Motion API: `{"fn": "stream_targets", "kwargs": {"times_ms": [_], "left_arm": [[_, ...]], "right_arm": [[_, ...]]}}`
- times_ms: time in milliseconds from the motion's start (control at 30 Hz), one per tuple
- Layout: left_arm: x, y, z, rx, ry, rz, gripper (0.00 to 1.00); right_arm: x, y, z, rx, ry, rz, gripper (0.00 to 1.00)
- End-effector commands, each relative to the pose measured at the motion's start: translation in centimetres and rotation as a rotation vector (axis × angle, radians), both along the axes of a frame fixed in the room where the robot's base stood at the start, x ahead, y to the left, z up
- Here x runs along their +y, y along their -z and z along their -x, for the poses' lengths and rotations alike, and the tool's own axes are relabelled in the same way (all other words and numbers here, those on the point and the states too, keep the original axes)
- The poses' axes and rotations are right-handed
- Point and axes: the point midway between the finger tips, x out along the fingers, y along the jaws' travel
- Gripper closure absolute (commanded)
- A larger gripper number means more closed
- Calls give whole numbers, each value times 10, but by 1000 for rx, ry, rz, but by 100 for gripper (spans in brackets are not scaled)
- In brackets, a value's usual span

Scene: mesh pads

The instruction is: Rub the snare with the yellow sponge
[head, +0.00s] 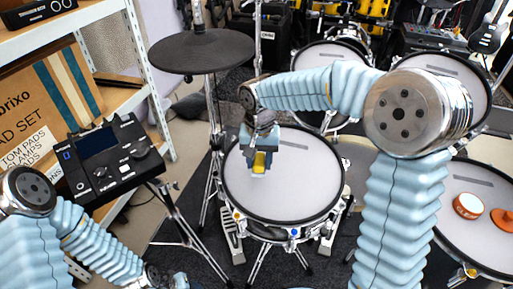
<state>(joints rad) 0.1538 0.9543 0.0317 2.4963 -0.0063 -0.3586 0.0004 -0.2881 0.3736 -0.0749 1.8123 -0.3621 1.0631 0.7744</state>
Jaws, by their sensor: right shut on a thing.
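The snare (300,190) is the drum with a round white mesh head and dark rim in the middle of the head view. The yellow sponge (259,161) is small and mostly hidden by my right gripper. My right gripper (259,152) points down over the left part of the snare's head and is shut on the sponge. The sponge is at or just above the mesh; I cannot tell whether it touches. My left gripper (178,281) is low at the bottom edge, left of the snare, mostly cut off, so its jaws do not show.
A black cymbal pad (201,51) stands behind left of the snare. A drum module (110,158) and a shelf with a cardboard box (50,98) are at the left. Another drum (480,230) at right bears two orange round things. More drums stand behind.

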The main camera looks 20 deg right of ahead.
Motion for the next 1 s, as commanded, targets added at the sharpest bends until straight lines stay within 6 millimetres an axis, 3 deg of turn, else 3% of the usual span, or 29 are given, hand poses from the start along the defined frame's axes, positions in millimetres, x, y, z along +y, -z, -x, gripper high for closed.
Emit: {"fn": "stream_targets", "kwargs": {"times_ms": [333, 1000], "left_arm": [[0, -1, 0, 0, 0, 0, 57], [0, -1, 0, 0, 0, 0, 57]], "right_arm": [[-7, -26, 3, -2, 0, 0, 87], [-8, -27, 4, -1, 0, 0, 87]]}}
